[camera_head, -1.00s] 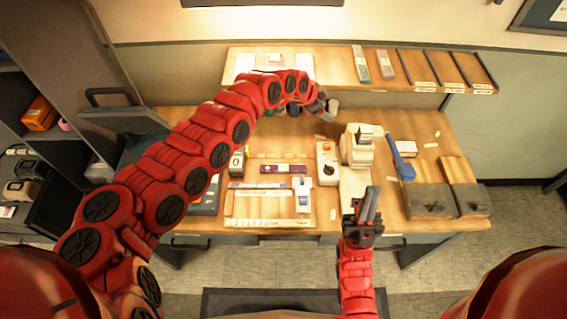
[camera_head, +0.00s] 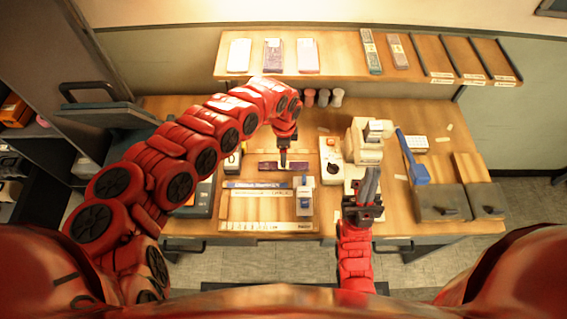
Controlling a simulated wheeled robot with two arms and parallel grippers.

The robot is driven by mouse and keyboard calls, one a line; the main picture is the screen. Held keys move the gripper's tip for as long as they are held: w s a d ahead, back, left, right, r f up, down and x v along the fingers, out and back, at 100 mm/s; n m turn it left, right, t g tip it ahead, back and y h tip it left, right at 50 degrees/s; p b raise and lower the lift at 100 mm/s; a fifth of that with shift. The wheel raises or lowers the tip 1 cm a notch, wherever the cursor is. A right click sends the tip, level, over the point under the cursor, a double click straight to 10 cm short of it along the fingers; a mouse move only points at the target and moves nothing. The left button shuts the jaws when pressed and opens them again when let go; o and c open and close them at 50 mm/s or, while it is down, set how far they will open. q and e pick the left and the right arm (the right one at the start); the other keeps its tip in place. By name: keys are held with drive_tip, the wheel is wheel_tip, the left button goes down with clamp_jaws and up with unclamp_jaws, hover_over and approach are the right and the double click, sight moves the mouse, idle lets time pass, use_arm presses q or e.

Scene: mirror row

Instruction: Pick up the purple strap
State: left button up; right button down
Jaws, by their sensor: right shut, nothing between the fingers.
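The purple strap (camera_head: 265,166) lies flat on the table, left of a white device with a dark knob (camera_head: 331,160). My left gripper (camera_head: 283,163) points down at the strap's right part and covers some of it. I cannot tell whether it touches the strap, and its fingers look too small and dark to judge the gap. My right gripper (camera_head: 370,184) is shut and empty, pointing up over the table's front, right of the strap.
A board with a blue-and-white piece (camera_head: 304,196) lies in front of the strap. Several small cups (camera_head: 323,98) stand behind. A white machine (camera_head: 365,142), a blue-handled tool (camera_head: 413,160) and grey blocks (camera_head: 441,204) fill the right. A shelf (camera_head: 340,66) runs along the back.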

sight(263, 165)
use_arm(q)
drive_tip(key=shift+s+f, duration=0.15)
drive_tip(key=shift+f, duration=0.5)
drive_tip(key=shift+f+p, duration=0.35)
drive_tip(key=shift+f, duration=0.1)
wheel_tip(263, 165, down, 3)
drive_tip(key=shift+f+p, duration=0.15)
drive_tip(key=shift+p, duration=0.15)
drive_tip(key=shift+a+f, duration=0.2)
drive_tip(key=shift+f, duration=0.5)
drive_tip(key=shift+r, duration=0.1)
clamp_jaws()
